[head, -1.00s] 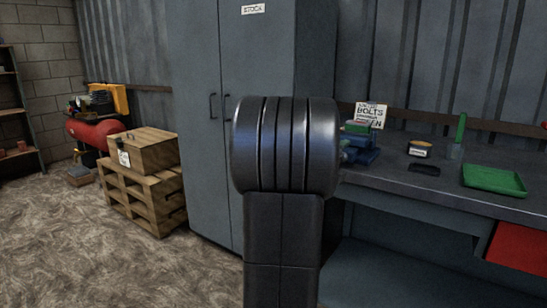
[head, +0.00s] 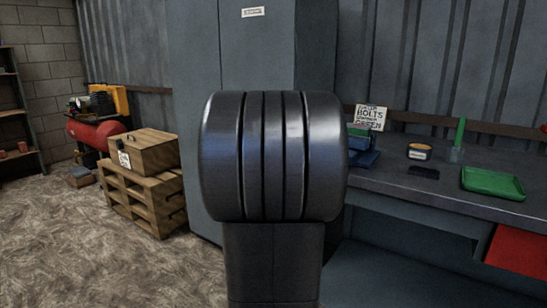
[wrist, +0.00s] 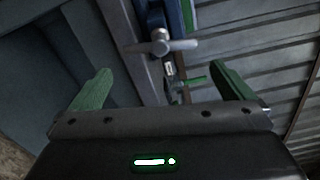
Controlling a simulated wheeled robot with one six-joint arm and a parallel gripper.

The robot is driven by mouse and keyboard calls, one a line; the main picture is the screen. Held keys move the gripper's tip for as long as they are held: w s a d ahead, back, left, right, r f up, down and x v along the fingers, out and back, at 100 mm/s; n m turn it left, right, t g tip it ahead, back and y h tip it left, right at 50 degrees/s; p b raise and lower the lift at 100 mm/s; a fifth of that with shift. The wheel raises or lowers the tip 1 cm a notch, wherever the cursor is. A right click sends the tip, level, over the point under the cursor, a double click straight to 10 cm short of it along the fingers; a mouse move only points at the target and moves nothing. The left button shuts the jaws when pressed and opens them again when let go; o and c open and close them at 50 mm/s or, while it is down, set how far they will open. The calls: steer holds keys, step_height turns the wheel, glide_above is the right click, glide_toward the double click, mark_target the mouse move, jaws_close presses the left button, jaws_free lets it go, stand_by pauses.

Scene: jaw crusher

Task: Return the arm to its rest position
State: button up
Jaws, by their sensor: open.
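My gripper (wrist: 161,86) shows in the wrist view with its two green fingers spread wide apart. It is open, and I see nothing held between the fingers. Beyond them is a blue vise with a grey metal handle (wrist: 168,46), apart from the fingers. In the head view a large dark rounded link of my arm (head: 272,155) fills the middle, and my gripper is not visible there.
The workbench (head: 400,188) on the right carries a blue vise (head: 362,159), a bolts sign (head: 371,117), a small tub (head: 419,152) and a green tray (head: 492,183). A grey cabinet (head: 240,60) stands behind my arm. A crate (head: 150,154) sits on pallets at left, with open floor in front.

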steer(key=v, duration=0.6)
steer(key=b+x, duration=0.1)
steer(key=x, duration=1.3)
steer(key=shift+d, duration=0.15)
steer(key=shift+w+d+r+n+p, duration=0.1)
steer(key=shift+w+r+n+p, duration=0.15)
steer(key=shift+n+p, duration=0.2)
steer(key=shift+s+r+n+p, duration=0.1)
steer(key=shift+n+p, duration=0.65)
steer(key=shift+p, duration=0.15)
steer(key=shift+n+p, duration=1.2)
steer(key=shift+p, duration=0.05)
steer(key=n+p, duration=0.5)
steer(key=p, duration=0.1)
steer(key=shift+r+p, duration=0.15)
steer(key=shift+p, duration=0.15)
steer(key=n+p, duration=0.2)
steer(key=p, duration=0.1)
steer(key=n+p, duration=0.2)
steer(key=p, duration=0.1)
steer(key=shift+a+n+p, duration=0.2)
steer(key=shift+n+p, duration=0.15)
steer(key=shift+n, duration=0.05)
steer(key=n+p, duration=0.4)
steer(key=p, duration=0.3)
steer(key=shift+r, duration=0.1)
steer(key=shift+w+a+n+p, duration=0.1)
steer(key=shift+w+n+p, duration=0.15)
steer(key=shift+p, duration=0.65)
